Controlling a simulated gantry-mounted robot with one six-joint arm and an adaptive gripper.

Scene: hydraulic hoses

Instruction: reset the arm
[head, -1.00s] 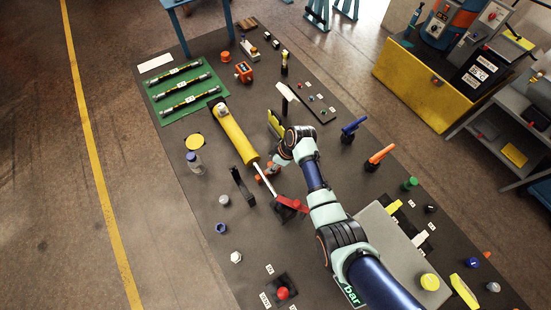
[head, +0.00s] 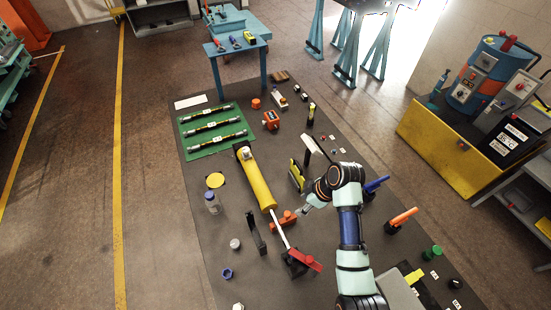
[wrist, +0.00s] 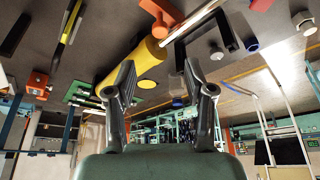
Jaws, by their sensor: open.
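My arm reaches in from the lower right of the head view and bends over the dark work mat (head: 225,270). My gripper (head: 303,211) is small and partly hidden there, just right of the yellow cylinder (head: 256,178) and above an orange-red part (head: 284,219). In the wrist view my gripper (wrist: 163,84) shows two dark fingers spread apart with nothing between them. The yellow cylinder (wrist: 138,62) shows beyond the fingers in that view, apart from them as far as I can tell. Three dark hoses (head: 213,125) lie on a green mat (head: 208,151) at the upper left.
Blue (head: 376,185) and orange (head: 402,218) levers stand right of my arm. A blue table (head: 236,50) stands behind; a yellow-based hydraulic unit (head: 440,135) is at right.

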